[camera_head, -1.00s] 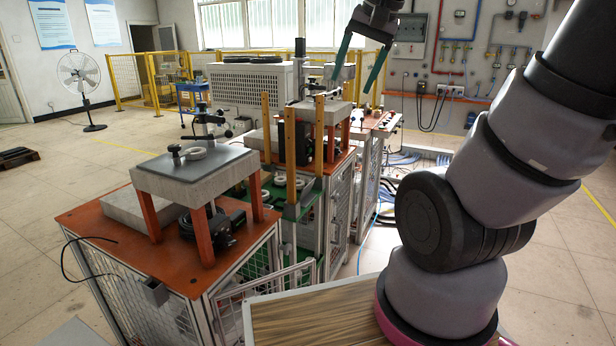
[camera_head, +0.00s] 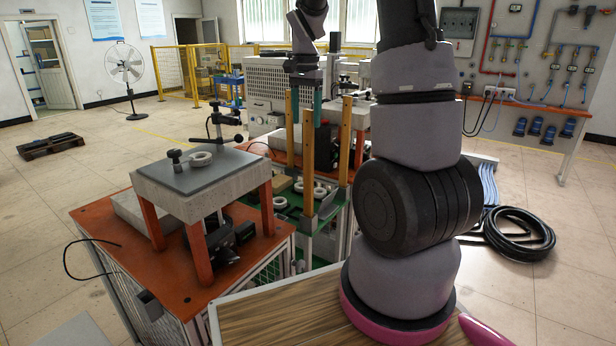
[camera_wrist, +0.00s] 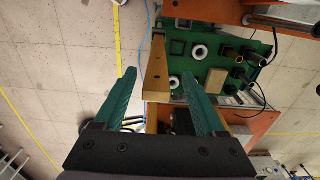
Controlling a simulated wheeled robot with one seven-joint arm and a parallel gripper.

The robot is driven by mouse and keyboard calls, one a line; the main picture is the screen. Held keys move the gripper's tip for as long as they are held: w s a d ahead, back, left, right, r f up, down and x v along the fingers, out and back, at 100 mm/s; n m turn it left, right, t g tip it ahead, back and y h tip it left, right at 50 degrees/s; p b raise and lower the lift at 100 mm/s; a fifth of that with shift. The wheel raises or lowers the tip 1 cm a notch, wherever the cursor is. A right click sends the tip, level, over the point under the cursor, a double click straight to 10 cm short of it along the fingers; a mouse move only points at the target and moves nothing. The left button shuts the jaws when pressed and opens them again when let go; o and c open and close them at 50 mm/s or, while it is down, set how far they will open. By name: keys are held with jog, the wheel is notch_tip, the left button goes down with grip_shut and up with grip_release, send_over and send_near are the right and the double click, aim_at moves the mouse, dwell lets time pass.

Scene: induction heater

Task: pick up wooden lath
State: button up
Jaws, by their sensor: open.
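Several tall yellow-brown wooden laths stand upright around the green station in the head view. One lath (camera_head: 308,160) is directly below my gripper (camera_head: 306,103), and another lath (camera_head: 344,140) stands to its right. My gripper's teal fingers are apart and point down, one on each side of the nearer lath's top. In the wrist view my gripper (camera_wrist: 159,76) is open, with a wooden lath (camera_wrist: 157,62) showing between the fingers. I cannot tell whether either finger touches it. A second lath (camera_wrist: 243,136) is partly hidden by the right finger.
A grey-topped stand (camera_head: 205,178) with a white ring sits on the orange table (camera_head: 100,225) at left. The green board (camera_wrist: 215,35) holds several rings and blocks. My arm hides part of the station's right side. A coiled black hose (camera_head: 520,235) lies on the floor.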

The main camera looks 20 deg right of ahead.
aim_at(309, 135)
jog(key=f, duration=0.5)
jog(key=shift+d+f, duration=0.35)
jog(key=shift+f, duration=0.05)
grip_shut()
dwell(1.1)
